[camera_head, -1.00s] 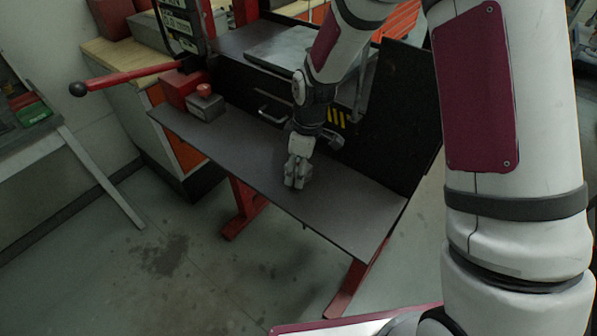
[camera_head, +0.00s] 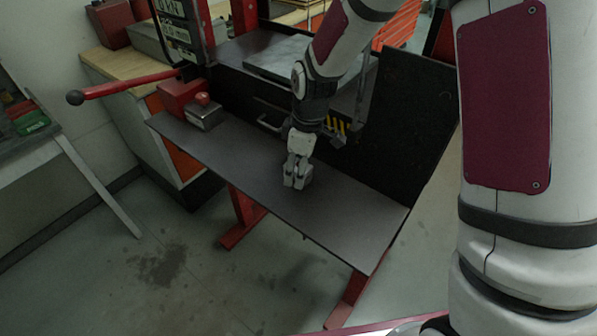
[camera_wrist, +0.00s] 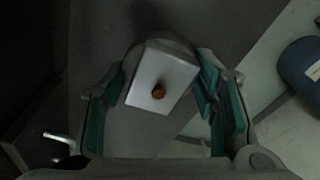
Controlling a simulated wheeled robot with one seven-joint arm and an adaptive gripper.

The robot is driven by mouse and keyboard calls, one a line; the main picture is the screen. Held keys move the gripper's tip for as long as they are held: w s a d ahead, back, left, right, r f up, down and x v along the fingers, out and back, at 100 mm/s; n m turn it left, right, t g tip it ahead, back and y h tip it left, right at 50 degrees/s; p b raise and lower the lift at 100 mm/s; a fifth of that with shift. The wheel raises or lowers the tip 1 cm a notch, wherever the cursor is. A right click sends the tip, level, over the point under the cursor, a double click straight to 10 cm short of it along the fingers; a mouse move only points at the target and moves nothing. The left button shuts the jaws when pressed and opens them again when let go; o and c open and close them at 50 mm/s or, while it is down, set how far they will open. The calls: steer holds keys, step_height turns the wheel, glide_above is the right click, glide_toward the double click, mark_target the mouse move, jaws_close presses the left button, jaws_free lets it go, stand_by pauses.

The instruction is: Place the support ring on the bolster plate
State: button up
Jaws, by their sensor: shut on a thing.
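My gripper (camera_head: 296,183) points down, low over the dark shelf (camera_head: 345,213) at the front of the press. A rounded grey edge shows behind the block. In the head view only a grey bit of the held thing shows by the fingers; I cannot tell whether it touches the shelf. A flat grey plate (camera_head: 282,58), likely the bolster plate, lies in the press behind. I cannot make out a ring.
A grey block with a red knob (camera_head: 203,113) sits at the shelf's left end beside a red box (camera_head: 182,95). A red lever (camera_head: 130,84) juts left. A dark upright panel (camera_head: 405,120) rises at the right. The shelf's right part is clear.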

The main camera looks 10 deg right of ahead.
steer(key=shift+s+r, duration=0.25)
steer(key=s, duration=0.5)
steer(key=s+d+r, duration=0.1)
steer(key=s, duration=0.4)
steer(key=s+d, duration=0.1)
steer(key=s, duration=0.4)
steer(key=shift+s+r, duration=0.15)
steer(key=shift+d+r, duration=0.1)
steer(key=shift+d, duration=0.05)
steer(key=shift+d+r+p, duration=0.1)
steer(key=shift+d+p, duration=0.15)
steer(key=shift+p, duration=0.2)
steer(key=shift+w+d+b, duration=0.1)
steer(key=shift+w+b, duration=0.2)
steer(key=shift+b, duration=0.05)
steer(key=shift+w+f+b, duration=0.2)
steer(key=shift+w+b, duration=0.5)
steer(key=shift+b, duration=0.45)
steer(key=shift+w+a+b, duration=0.2)
steer(key=shift+w+b, duration=0.15)
steer(key=shift+b, duration=0.85)
steer(key=shift+w+b, duration=0.1)
steer(key=shift+b, duration=0.7)
